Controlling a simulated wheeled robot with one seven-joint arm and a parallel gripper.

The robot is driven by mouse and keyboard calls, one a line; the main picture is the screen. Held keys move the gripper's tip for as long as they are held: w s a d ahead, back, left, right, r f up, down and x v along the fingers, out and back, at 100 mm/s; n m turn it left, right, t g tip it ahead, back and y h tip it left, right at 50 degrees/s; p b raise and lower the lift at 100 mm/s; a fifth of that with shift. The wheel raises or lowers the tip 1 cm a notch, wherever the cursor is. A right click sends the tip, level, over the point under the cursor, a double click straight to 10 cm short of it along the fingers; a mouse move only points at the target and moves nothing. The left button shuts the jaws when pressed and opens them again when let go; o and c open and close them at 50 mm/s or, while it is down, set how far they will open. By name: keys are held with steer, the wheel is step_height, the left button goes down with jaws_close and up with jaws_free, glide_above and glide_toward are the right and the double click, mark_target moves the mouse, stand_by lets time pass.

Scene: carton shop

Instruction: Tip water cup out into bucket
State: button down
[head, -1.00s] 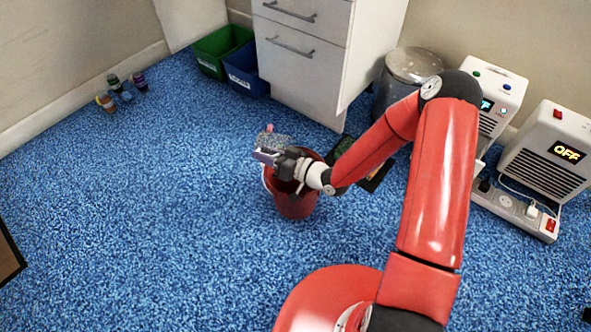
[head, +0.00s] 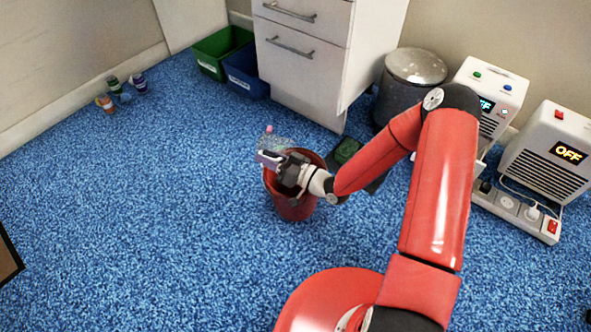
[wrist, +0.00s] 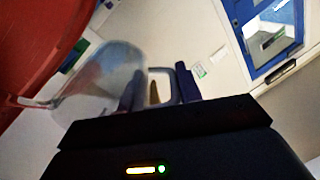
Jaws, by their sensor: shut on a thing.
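My gripper (head: 275,162) is shut on the handle of a clear water cup (head: 276,143) and holds it at the far left side of the red bucket's mouth. The bucket (head: 294,207) stands on the floor, its opening partly covered by my gripper and wrist. In the wrist view the see-through cup (wrist: 102,82) lies tilted, its handle between my fingers. I cannot tell whether water is in it. A red surface fills the upper left of the wrist view; I cannot tell for sure whether it is the bucket.
A white drawer cabinet (head: 305,75) stands behind, with green (head: 212,63) and blue (head: 240,82) bins beside it. A grey trash can (head: 405,85) and two white machines (head: 545,150) are at right. Small jars (head: 106,103) stand far left.

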steer(key=shift+s+d+r+t+y, duration=0.15)
steer(key=shift+d+r+y, duration=0.1)
steer(key=shift+r, duration=0.15)
steer(key=shift+s+d+r+t+y, duration=0.1)
steer(key=shift+r+t+y, duration=0.05)
steer(key=shift+r+y, duration=0.15)
